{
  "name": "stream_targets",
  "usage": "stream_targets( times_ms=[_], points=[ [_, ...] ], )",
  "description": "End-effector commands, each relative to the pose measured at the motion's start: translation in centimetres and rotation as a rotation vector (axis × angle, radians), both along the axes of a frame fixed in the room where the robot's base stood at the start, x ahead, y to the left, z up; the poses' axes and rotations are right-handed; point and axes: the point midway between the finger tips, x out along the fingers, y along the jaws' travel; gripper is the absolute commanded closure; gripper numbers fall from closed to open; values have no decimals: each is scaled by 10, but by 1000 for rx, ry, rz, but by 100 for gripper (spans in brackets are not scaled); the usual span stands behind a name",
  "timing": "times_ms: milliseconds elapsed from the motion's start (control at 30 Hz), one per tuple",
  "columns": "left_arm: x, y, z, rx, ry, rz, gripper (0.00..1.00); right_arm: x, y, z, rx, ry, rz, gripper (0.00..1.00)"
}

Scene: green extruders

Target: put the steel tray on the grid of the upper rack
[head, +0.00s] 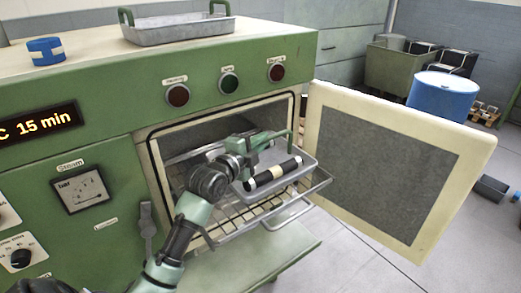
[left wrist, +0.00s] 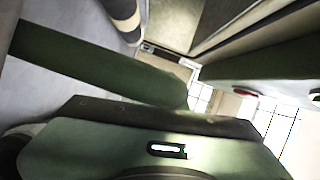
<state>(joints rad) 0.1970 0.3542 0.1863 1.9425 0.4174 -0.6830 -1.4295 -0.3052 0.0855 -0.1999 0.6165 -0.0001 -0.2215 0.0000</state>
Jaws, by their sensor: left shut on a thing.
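The steel tray (head: 304,174) is at the mouth of the open chamber, over the pulled-out wire grid (head: 226,225) of the rack. A black roll with a cream band (head: 273,172) lies in it; its banded end also shows in the left wrist view (left wrist: 124,14). My left gripper (head: 262,146) is shut on the tray's green handle, which shows as a thick bar in the left wrist view (left wrist: 95,62). I cannot tell whether the tray touches the grid, as tray and arm hide much of it. My right gripper is not in view.
The chamber door (head: 390,165) stands open to the right. A second steel tray with green handles (head: 180,32) and a blue ring-like part (head: 46,51) sit on the green machine's top. A blue drum (head: 443,95) stands on the floor behind the door.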

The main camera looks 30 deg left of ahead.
Motion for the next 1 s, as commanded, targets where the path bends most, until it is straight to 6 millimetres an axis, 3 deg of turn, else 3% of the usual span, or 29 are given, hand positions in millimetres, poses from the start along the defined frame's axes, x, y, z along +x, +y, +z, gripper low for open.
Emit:
stream_targets(
  times_ms=[200, 600, 633, 700, 1000],
  points=[
    [0, 0, -24, -2, -4, 1, 100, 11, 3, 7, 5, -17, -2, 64],
    [0, 0, -29, 1, -7, 0, 100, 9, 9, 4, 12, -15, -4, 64],
    [0, 0, -32, -1, 1, 0, 84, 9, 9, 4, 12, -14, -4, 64],
    [0, 0, -32, -1, 1, 0, 68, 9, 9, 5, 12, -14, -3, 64],
    [0, 0, -31, -2, 1, 0, 68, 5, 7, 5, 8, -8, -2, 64]
  ],
)
